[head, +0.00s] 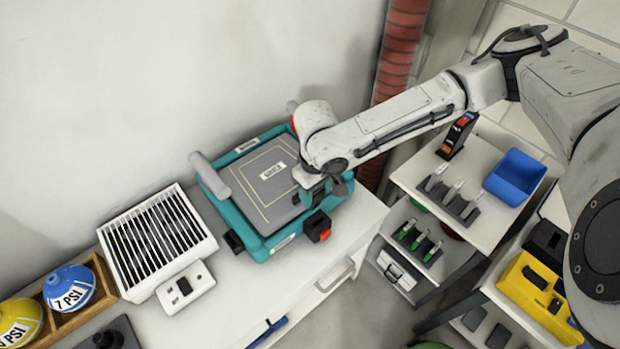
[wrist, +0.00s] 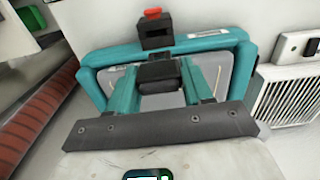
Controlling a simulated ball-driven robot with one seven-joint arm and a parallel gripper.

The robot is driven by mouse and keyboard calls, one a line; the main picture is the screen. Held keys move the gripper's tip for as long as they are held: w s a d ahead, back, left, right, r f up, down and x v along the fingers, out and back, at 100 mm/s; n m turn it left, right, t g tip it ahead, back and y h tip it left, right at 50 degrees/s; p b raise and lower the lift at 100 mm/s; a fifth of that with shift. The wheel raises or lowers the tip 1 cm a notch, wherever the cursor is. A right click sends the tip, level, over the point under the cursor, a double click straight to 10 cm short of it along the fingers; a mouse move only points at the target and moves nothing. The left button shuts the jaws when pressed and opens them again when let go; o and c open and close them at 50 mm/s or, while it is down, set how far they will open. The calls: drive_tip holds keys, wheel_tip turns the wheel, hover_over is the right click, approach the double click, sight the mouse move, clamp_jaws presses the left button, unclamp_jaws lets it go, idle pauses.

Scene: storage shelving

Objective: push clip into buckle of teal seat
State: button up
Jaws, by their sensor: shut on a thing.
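The teal seat (head: 238,208) with a grey padded top lies on the white counter; it also shows in the wrist view (wrist: 228,47). A black buckle (head: 317,225) with a red button sits at its front right edge, and at the top middle of the wrist view (wrist: 155,35). My gripper (head: 324,188) is over the seat's right side, just behind the buckle. In the wrist view its teal fingers (wrist: 158,76) are shut on a dark clip (wrist: 157,73). The clip appears close to the buckle; whether they touch I cannot tell. In the head view the clip is largely hidden.
A white slatted box (head: 157,240) and a white switch plate (head: 186,287) stand left of the seat. Blue (head: 70,287) and yellow (head: 18,322) balls sit in a wooden rack. A red ribbed pipe (head: 398,50) rises behind; shelves with a blue bin (head: 514,177) are right.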

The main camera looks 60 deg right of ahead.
sight(318, 205)
drive_tip(key=shift+s+d, duration=0.25)
drive_tip(key=shift+p, duration=0.4)
drive_tip(key=shift+f+b, duration=1.7)
drive_tip(key=shift+f, duration=1.2)
drive_tip(key=shift+s+f+p, duration=0.1)
drive_tip(key=shift+f+p, duration=0.2)
drive_tip(key=shift+f, duration=0.15)
drive_tip(key=shift+f+b, duration=0.65)
drive_tip(key=shift+f, duration=1.2)
idle(0.7)
drive_tip(key=o, duration=1.5)
